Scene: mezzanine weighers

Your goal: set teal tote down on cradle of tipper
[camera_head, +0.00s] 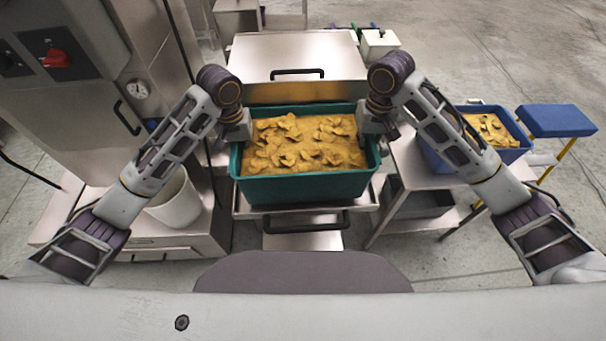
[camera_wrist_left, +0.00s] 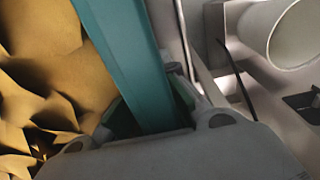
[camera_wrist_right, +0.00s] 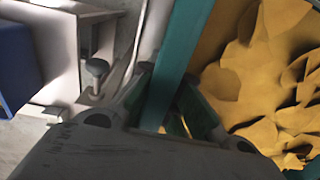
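The teal tote (camera_head: 300,188), full of yellow-brown crisp-like pieces (camera_head: 305,143), is in the middle of the head view and looks level. My left gripper (camera_head: 240,132) is shut on its left rim, with the rim between the fingers in the left wrist view (camera_wrist_left: 125,50). My right gripper (camera_head: 376,128) is shut on its right rim, also seen in the right wrist view (camera_wrist_right: 178,65). The steel cradle (camera_head: 358,203) of the tipper shows under and around the tote's front. The tote hides most of it, and I cannot tell whether they touch.
A steel lid-like panel with a black handle (camera_head: 297,73) stands behind the tote. A blue tote (camera_head: 436,160) with similar pieces sits on a steel table at right, beside a blue-topped stool (camera_head: 556,120). A white bin (camera_head: 175,203) and steel cabinet (camera_head: 80,125) stand at left.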

